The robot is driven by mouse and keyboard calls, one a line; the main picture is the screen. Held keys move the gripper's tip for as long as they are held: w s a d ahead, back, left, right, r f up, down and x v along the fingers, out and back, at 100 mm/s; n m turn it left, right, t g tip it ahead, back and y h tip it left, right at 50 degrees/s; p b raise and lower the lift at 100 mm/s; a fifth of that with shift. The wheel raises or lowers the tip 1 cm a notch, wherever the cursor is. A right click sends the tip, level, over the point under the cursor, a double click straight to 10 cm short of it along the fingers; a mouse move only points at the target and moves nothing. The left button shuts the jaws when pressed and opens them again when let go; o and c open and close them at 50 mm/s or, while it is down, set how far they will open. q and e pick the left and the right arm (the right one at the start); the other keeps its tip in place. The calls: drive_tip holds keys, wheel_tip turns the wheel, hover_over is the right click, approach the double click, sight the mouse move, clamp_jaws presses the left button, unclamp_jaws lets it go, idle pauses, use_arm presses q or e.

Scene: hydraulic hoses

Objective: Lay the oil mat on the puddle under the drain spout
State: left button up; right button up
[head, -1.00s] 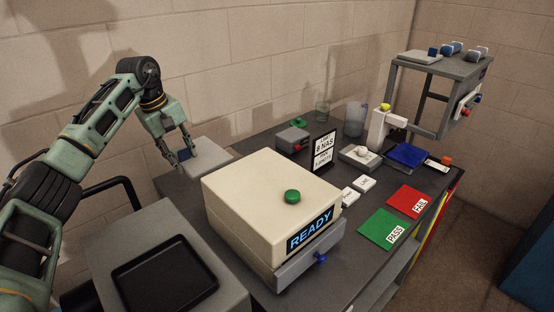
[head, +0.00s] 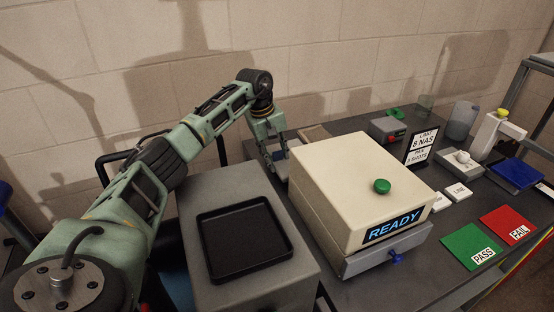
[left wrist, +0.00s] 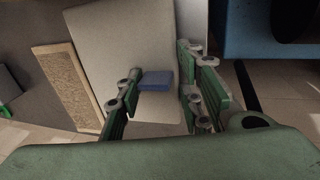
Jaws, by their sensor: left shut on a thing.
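In the left wrist view, my left gripper (left wrist: 157,82) is shut on a small blue block (left wrist: 157,80). The block sits against a flat light grey sheet (left wrist: 110,50), which looks like the oil mat. In the head view, my left gripper (head: 277,162) is low behind the cream test machine, at the back left of the bench. Only a little of the grey sheet shows there, around the fingers. I cannot tell whether the sheet is touching the bench. The puddle and the drain spout are not in view. My right gripper is not in view.
The cream machine (head: 345,190) with a READY display stands close to the right of the gripper. A grey cabinet with a black tray (head: 243,240) is in front. A dark bench (head: 400,275) carries a sign, a green PASS plate and a red FAIL plate. A block wall is behind.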

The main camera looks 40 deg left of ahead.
use_arm(q)
drive_tip(key=shift+s+x, duration=0.25)
drive_tip(key=shift+x, duration=0.9)
drive_tip(key=shift+a+f, duration=0.15)
drive_tip(key=shift+f, duration=0.2)
drive_tip(key=o, duration=1.2)
drive_tip(key=shift+c, duration=0.2)
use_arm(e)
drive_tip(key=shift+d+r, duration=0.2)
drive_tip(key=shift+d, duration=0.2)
